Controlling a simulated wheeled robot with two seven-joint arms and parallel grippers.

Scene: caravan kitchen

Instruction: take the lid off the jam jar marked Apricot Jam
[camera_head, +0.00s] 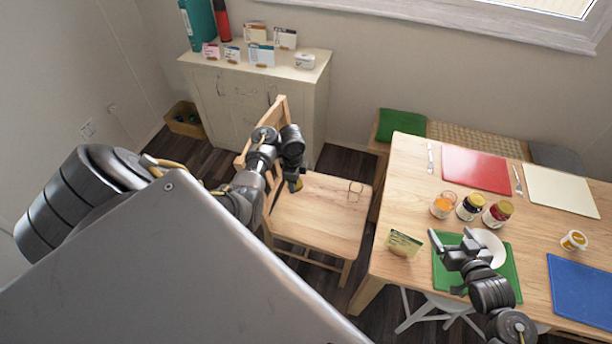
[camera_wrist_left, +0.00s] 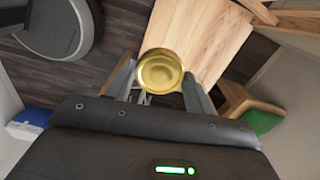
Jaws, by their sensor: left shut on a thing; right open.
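The jar of orange jam (camera_head: 443,206) stands upright on the table and shows no lid; its label is too small to read. My left gripper (camera_head: 295,182) is over the wooden chair, well to the left of the table. In the left wrist view a round gold lid (camera_wrist_left: 161,72) sits between the two fingers of my left gripper (camera_wrist_left: 163,85), which is shut on it. My right gripper (camera_head: 450,252) is open over the green mat (camera_head: 444,278), beside the white bowl (camera_head: 490,247), with nothing seen between its fingers.
A small card (camera_head: 404,243) stands at the table's left edge. A red mat (camera_head: 476,169), a blue mat (camera_head: 582,290) and a small tub (camera_head: 573,240) are also on the table.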

